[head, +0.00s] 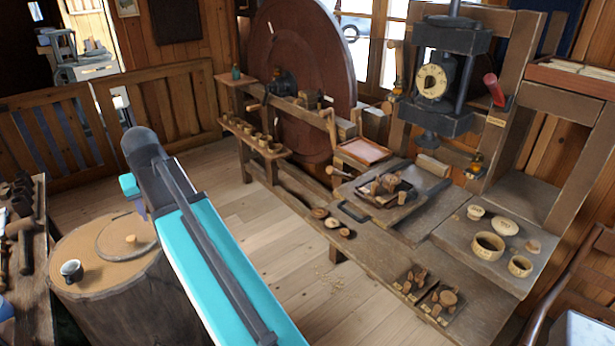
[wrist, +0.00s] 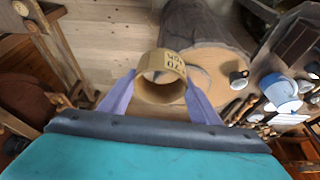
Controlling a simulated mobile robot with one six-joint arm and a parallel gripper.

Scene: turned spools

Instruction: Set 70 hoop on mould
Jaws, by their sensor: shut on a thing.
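A tan hoop (wrist: 172,62) with dark marks reading 70, upside down, is held between the two lilac fingers of my gripper (wrist: 160,86) in the wrist view. Its open end faces the camera. A round flat disc with a short peg (head: 130,239) lies on top of a wooden stump (head: 75,282); I cannot tell for sure that it is the mould. In the wrist view the stump (wrist: 205,52) lies beyond the hoop. In the head view my arm hides the hoop, and only a bit of my gripper shows beside the stump.
A dark mug (head: 71,271) stands on the stump, left of the disc. A workbench with a press (head: 437,95), bowls (head: 487,246) and small trays (head: 439,302) fills the right. A tool bench is at the far left. The plank floor between is mostly clear.

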